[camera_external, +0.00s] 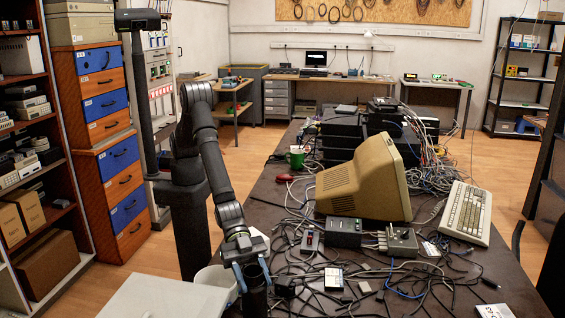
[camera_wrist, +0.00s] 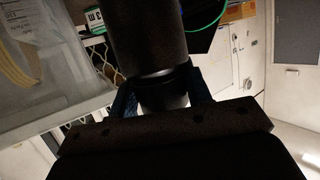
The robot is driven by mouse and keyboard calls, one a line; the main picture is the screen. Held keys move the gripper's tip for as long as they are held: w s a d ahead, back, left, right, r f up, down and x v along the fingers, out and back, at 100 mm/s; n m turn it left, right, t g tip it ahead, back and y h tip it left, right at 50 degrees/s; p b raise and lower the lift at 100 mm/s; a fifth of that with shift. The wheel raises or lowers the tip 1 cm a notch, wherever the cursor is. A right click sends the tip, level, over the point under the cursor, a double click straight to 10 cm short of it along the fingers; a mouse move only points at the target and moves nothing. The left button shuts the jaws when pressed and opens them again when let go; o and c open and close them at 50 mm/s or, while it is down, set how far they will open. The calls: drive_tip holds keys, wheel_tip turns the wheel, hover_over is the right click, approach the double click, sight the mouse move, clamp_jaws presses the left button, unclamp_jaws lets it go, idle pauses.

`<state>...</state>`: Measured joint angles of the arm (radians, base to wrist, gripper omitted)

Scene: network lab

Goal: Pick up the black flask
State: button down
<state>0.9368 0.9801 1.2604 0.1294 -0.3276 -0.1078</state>
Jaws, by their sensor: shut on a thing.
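The black flask (camera_external: 256,301) is a dark upright cylinder near the bottom edge of the external view. My gripper (camera_external: 252,277) is around its upper part, with blue-grey fingers on both sides. In the wrist view, the flask (camera_wrist: 148,38) is a large dark cylinder with a narrower, shinier neck. My gripper's fingers (camera_wrist: 163,92) are shut on that neck. The flask's lower end is at the frame edge in the external view, so I cannot tell whether it touches the table.
A white cup (camera_external: 216,280) and a pale box (camera_external: 160,300) stand just left of the flask. Tangled cables and small modules cover the table (camera_external: 268,190) to the right. A beige monitor (camera_external: 365,180), a keyboard (camera_external: 465,212) and a green mug (camera_external: 296,157) are farther off.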

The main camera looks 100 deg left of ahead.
drive_tip(key=shift+a+f, duration=0.1)
idle(0.4)
drive_tip(key=shift+r, duration=0.5)
wheel_tip(320, 180, up, 3)
drive_tip(key=shift+f, duration=0.1)
drive_tip(key=s+d+r, duration=0.1)
drive_tip(key=s+r, duration=0.6)
drive_tip(key=s, duration=0.4)
drive_tip(key=shift+s+d, duration=0.2)
drive_tip(key=shift+s, duration=0.05)
drive_tip(key=shift+r, duration=0.1)
